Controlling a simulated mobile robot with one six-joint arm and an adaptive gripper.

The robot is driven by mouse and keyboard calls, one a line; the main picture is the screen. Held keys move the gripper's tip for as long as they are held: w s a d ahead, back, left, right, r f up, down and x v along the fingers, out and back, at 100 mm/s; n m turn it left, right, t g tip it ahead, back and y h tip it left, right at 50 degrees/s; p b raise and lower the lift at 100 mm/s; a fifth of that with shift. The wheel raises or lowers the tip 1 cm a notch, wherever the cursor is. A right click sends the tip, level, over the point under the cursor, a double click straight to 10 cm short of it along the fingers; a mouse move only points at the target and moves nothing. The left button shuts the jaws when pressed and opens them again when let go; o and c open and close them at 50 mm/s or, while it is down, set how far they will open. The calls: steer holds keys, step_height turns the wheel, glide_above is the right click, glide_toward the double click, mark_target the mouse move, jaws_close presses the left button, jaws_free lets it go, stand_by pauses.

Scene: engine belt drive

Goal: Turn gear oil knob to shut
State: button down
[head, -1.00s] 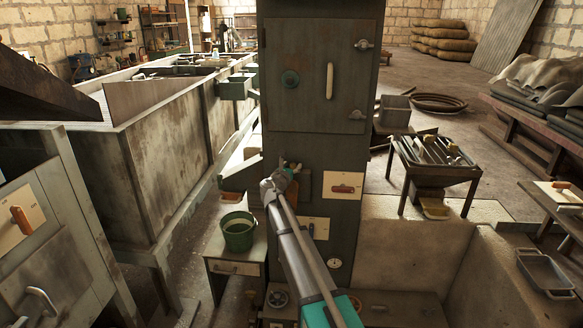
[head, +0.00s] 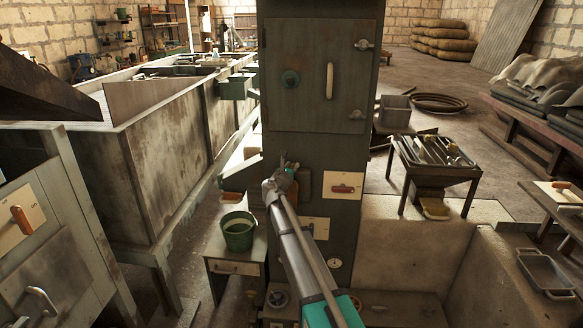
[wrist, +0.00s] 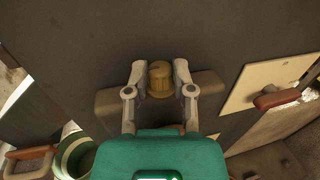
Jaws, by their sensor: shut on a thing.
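A brass-coloured, ridged round knob (wrist: 160,80) sits on the dark cabinet face in the wrist view, in front of a brown bar-like plate (wrist: 207,84). I take it for the gear oil knob; no label on it can be read. My gripper (wrist: 159,70) has one finger on each side of the knob and is shut on it. In the head view my gripper (head: 286,164) is at the front of the dark cabinet (head: 335,155), below its door, and the knob is hidden there behind the gripper and wrist.
To the right of the knob is a pale plate with a red-brown lever (wrist: 277,98), also in the head view (head: 343,189). A lower pale plate with a lever (head: 315,227) is partly behind my arm. A green bucket (head: 238,234) stands on a small table at left.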

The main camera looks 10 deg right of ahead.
steer(key=shift+n+t+y, duration=0.3)
steer(key=shift+y, duration=0.1)
steer(key=n+y, duration=0.1)
steer(key=y, duration=0.1)
steer(key=n+t+y, duration=0.1)
steer(key=y, duration=0.1)
steer(key=n+y, duration=0.1)
steer(key=shift+s+d+n+t+y, duration=0.1)
steer(key=shift+d+n+t+y, duration=0.2)
steer(key=shift+n+y, duration=0.1)
steer(key=shift+d+n+y, duration=0.2)
steer(key=shift+n+y, duration=1.7)
steer(key=shift+y, duration=1)
steer(key=shift+n+y, duration=0.3)
steer(key=shift+c, duration=2.4)
jaws_free()
steer(key=shift+s, duration=0.1)
steer(key=v, duration=1.1)
steer(key=shift+s+d+r, duration=0.25)
steer(key=shift+s+r, duration=0.05)
steer(key=shift+s, duration=0.05)
